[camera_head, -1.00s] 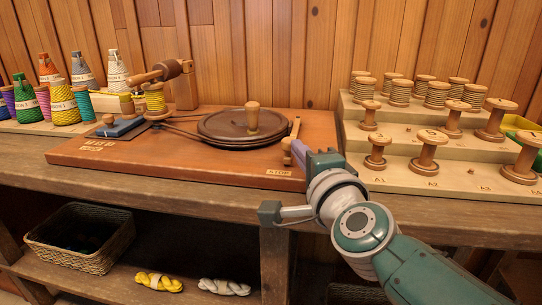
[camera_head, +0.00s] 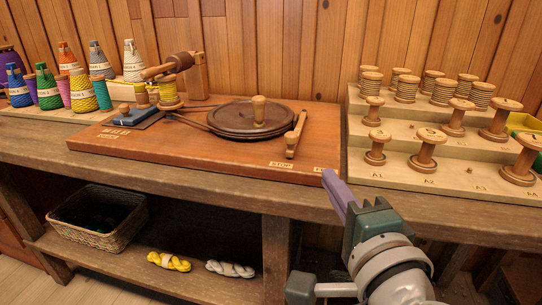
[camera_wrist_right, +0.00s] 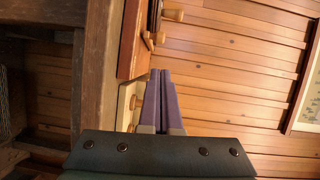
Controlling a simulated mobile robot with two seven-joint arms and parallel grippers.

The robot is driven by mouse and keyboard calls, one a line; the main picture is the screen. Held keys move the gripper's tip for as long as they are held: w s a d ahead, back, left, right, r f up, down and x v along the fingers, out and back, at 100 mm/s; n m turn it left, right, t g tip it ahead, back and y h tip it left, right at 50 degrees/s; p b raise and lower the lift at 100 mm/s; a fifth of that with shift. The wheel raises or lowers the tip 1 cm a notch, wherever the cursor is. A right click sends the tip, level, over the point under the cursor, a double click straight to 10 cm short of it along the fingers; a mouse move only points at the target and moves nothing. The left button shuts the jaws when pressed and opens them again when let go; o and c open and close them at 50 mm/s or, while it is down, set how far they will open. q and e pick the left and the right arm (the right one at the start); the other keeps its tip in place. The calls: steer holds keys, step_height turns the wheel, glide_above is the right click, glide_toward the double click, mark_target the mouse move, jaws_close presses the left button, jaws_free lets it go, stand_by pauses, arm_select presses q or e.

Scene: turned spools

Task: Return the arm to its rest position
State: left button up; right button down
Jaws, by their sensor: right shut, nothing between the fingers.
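My right gripper (camera_head: 333,181) has purple fingers and a green body. In the head view it is in front of the bench's front edge, between the winding board and the stepped spool rack. In the right wrist view its two fingers (camera_wrist_right: 160,75) lie together with nothing between them. It appears apart from the board and the rack. My left gripper does not show in the head view.
The winding board (camera_head: 200,160) carries a round wheel (camera_head: 250,118) and a wooden lever (camera_head: 296,135). A stepped rack (camera_head: 390,178) of spools stands right. Thread cones (camera_head: 82,92) stand left. A basket (camera_head: 98,235) and yarn skeins (camera_head: 168,262) lie on the lower shelf.

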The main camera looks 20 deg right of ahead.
steer(key=s+a+r+n+g+y+p, duration=0.55)
steer(key=a+r+n+y+p, duration=0.2)
steer(key=r+n+p, duration=0.4)
steer(key=s+d+r+n+g+h+p, duration=0.2)
steer(key=s+d+r+n+g+p, duration=0.25)
steer(key=s, duration=0.45)
steer(key=s+d+r+n+g+h+p, duration=0.25)
steer(key=s+n+p, duration=0.25)
steer(key=s+p, duration=0.3)
step_height(320, 180, up, 37)
steer(key=g+p, duration=0.1)
steer(key=p, duration=3.5)
steer(key=shift+s+a+p, duration=0.15)
steer(key=shift+s+p, duration=0.15)
steer(key=shift+p, duration=0.05)
